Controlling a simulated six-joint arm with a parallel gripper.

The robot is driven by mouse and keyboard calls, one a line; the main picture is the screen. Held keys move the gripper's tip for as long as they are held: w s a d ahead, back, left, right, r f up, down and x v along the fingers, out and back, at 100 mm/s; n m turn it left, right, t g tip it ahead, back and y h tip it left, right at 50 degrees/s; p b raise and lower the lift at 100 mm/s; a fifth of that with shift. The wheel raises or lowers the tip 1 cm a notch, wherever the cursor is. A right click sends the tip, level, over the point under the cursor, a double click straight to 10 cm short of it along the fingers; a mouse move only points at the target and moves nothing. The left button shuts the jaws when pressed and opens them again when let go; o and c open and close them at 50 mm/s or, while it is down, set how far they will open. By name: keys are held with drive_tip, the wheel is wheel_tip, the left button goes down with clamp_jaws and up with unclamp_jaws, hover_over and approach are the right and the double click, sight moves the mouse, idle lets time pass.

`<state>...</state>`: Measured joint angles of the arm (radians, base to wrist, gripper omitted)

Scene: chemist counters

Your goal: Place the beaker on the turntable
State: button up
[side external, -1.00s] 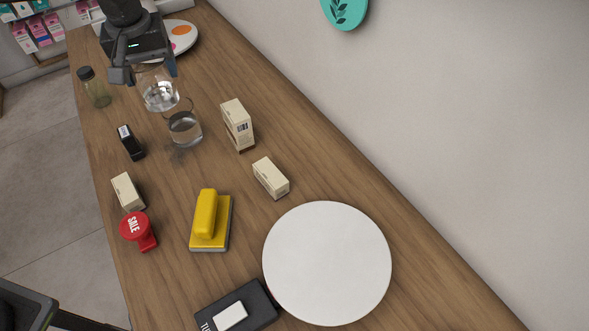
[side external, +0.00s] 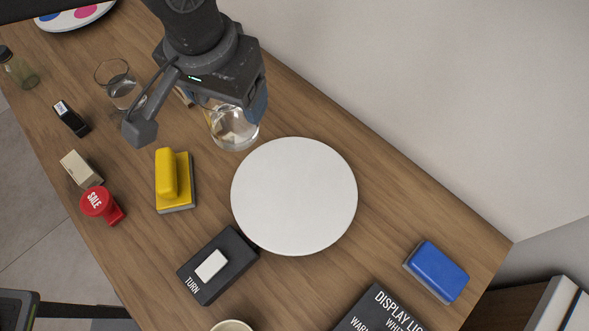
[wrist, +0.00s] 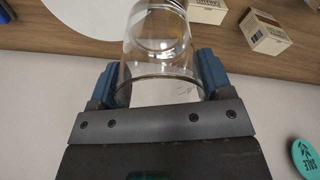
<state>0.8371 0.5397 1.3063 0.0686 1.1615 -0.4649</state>
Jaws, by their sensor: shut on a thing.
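My gripper (side external: 236,108) is shut on a clear glass beaker (side external: 236,134). In the wrist view the beaker (wrist: 158,50) sits between the two blue fingers of my gripper (wrist: 158,85). In the side view it appears just beyond the upper left edge of the turntable (side external: 295,195), a round white disc that is empty. My gripper hides part of the beaker, and I cannot tell its exact height. The turntable also shows at the top left of the wrist view (wrist: 85,18).
A black switch box (side external: 218,281) and a yellow block (side external: 184,188) sit left of the turntable. A blue block (side external: 437,271) is at right. A glass (side external: 116,82), red SALE stamp (side external: 98,203), black device (side external: 72,119) and small box (side external: 81,168) stand farther left. The wall borders the counter.

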drive_tip(key=shift+s+d+f, duration=0.8)
drive_tip(key=shift+d+f, duration=0.6)
drive_tip(key=shift+f, duration=0.25)
drive_tip(key=shift+s+d+f, duration=0.85)
drive_tip(key=shift+d+f, duration=0.55)
drive_tip(key=shift+f, duration=0.2)
drive_tip(key=shift+s+d+f, duration=0.8)
drive_tip(key=shift+d+f, duration=0.6)
drive_tip(key=shift+f, duration=0.25)
drive_tip(key=shift+f, duration=0.15)
drive_tip(key=o, duration=1)
wheel_tip(320, 180, up, 12)
drive_tip(key=s, duration=0.1)
drive_tip(key=shift+s+a, duration=0.3)
drive_tip(key=shift+a, duration=0.05)
